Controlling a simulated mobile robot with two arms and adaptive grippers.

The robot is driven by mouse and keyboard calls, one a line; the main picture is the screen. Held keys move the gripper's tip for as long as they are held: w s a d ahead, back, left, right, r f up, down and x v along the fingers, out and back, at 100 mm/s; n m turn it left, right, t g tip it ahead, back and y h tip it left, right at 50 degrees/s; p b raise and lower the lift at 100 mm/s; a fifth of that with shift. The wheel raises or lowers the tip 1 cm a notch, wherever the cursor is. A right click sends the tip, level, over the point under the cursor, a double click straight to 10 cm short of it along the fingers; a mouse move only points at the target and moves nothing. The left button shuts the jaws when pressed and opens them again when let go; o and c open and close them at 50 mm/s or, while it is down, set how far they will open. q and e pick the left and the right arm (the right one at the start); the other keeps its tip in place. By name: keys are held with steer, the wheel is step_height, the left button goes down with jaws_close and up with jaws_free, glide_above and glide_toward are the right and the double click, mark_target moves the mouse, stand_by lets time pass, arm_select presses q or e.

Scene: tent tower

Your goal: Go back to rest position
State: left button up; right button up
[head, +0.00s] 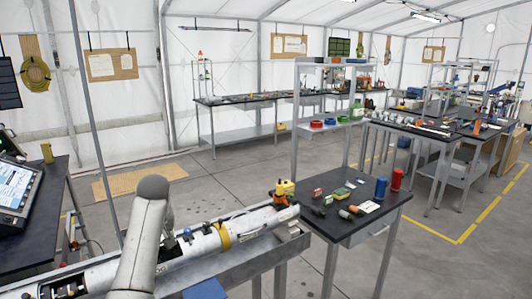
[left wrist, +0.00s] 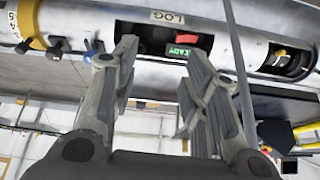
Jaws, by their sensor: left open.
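My left gripper (left wrist: 160,62) shows in the left wrist view with its two fingers spread apart and nothing between them. My right gripper is in neither view.
A dark table (head: 352,215) with small coloured parts, a blue cylinder (head: 381,188) and a red cylinder (head: 397,179) stands right of the trough. A screen (head: 15,187) stands at the left. Workbenches stand farther back. The floor between is mostly clear.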

arm_select(q)
steer(key=s+d+f+m, duration=0.3)
steer(key=s+f+m, duration=0.1)
steer(key=s+f, duration=1.45)
steer(key=s+d+m+h, duration=0.2)
steer(key=s+d, duration=0.2)
steer(key=s, duration=1)
steer(key=s+d+m+h, duration=0.1)
steer(key=s+d+m, duration=0.15)
steer(key=s, duration=1.05)
step_height(320, 180, down, 29)
steer(key=g+b, duration=0.2)
steer(key=b, duration=0.1)
steer(key=s+a+f+g+b, duration=0.1)
steer(key=s+a+f+b, duration=0.1)
steer(key=s+f, duration=1.6)
steer(key=shift+a+f, duration=0.35)
steer(key=shift+f, duration=0.25)
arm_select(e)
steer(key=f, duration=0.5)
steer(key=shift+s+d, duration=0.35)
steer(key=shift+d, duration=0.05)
